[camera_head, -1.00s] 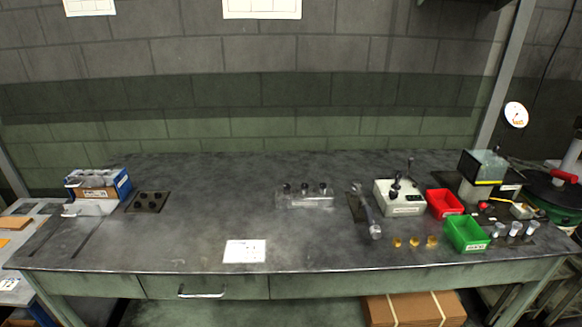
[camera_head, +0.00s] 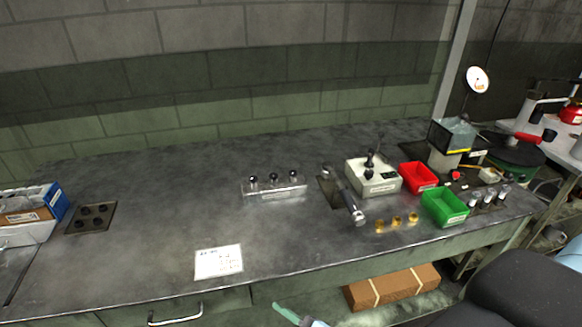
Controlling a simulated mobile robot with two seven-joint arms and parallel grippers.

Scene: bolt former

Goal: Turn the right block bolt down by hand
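A clear or silvery block (camera_head: 275,191) sits near the middle of the bench in the head view. Three upright bolts with dark, shiny round heads stand on it. The right block bolt (camera_head: 293,174) is at its right end; how far it is screwed in is too small to tell. A teal and pale tip (camera_head: 287,312), perhaps part of my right gripper, pokes in at the bottom edge, well in front of the block and apart from it. Its opening cannot be made out. My dark arm link fills the lower right corner. My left gripper is not in view.
A paper sheet (camera_head: 218,262) lies in front.

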